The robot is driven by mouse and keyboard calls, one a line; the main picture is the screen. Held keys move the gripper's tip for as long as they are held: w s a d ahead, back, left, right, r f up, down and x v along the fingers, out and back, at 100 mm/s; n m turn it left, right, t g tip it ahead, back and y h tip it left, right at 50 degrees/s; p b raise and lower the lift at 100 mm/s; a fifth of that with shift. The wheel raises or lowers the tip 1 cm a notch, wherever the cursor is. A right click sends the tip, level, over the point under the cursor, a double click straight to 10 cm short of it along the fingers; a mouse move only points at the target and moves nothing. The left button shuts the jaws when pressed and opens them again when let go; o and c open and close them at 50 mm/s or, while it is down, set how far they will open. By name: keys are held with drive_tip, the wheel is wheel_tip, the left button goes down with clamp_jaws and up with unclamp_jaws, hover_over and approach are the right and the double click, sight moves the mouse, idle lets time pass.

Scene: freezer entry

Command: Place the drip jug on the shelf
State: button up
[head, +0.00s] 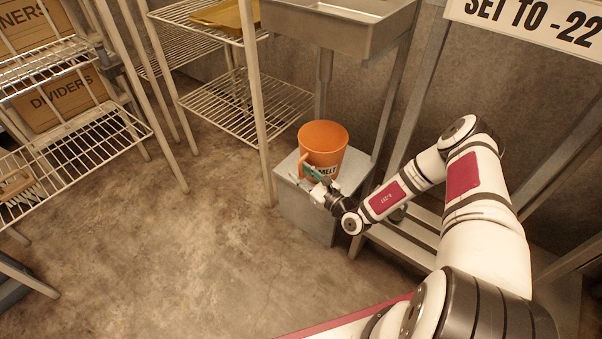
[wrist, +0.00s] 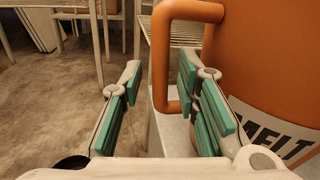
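The drip jug (head: 322,140) is a large orange jug with a label reading "MELT". It stands upright on a grey metal box (head: 298,208) below a metal sink. Its handle (wrist: 162,60) faces my gripper. My gripper (head: 318,180) is at the handle, low on the jug's near side. In the wrist view my gripper (wrist: 159,72) is open, with green-padded fingers apart. The handle's upright bar shows between the fingers, nearer the right one; I cannot tell whether they touch. A wire shelf (head: 245,108) stands left of the jug, with open room on its lower level.
A rack post (head: 254,100) rises just left of the jug. The sink (head: 350,25) overhangs behind it. Another wire rack (head: 85,150) at the left holds cardboard boxes (head: 62,98). A yellow tray (head: 228,17) lies on the upper wire shelf. The concrete floor (head: 190,250) is clear.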

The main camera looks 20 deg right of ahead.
drive_tip(key=shift+s+d+r, duration=0.1)
drive_tip(key=shift+s+r, duration=0.05)
drive_tip(key=p+v, duration=0.4)
drive_tip(key=v, duration=0.7)
drive_tip(key=shift+s, duration=0.35)
drive_tip(key=shift+d, duration=0.15)
